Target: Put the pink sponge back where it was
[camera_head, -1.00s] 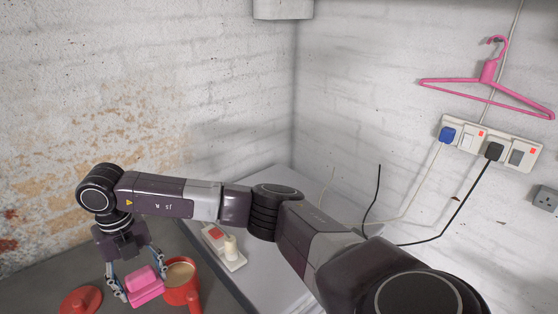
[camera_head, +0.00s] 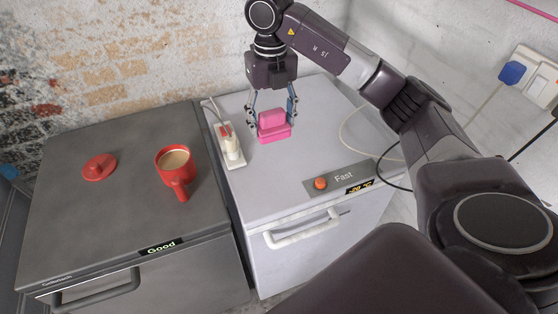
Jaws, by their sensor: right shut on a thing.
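The pink sponge (camera_head: 273,133) is between the fingers of my right gripper (camera_head: 272,122), over the back part of the white freezer-like unit's top (camera_head: 290,175). The gripper points down and is shut on the sponge. I cannot tell whether the sponge touches the top or hangs just above it. My left gripper is not in view.
A power strip with a plug (camera_head: 231,147) lies just left of the sponge. A red mug (camera_head: 176,170) with a tan drink and a red lid (camera_head: 99,167) stand on the dark grey unit (camera_head: 120,215). A cable hangs at right.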

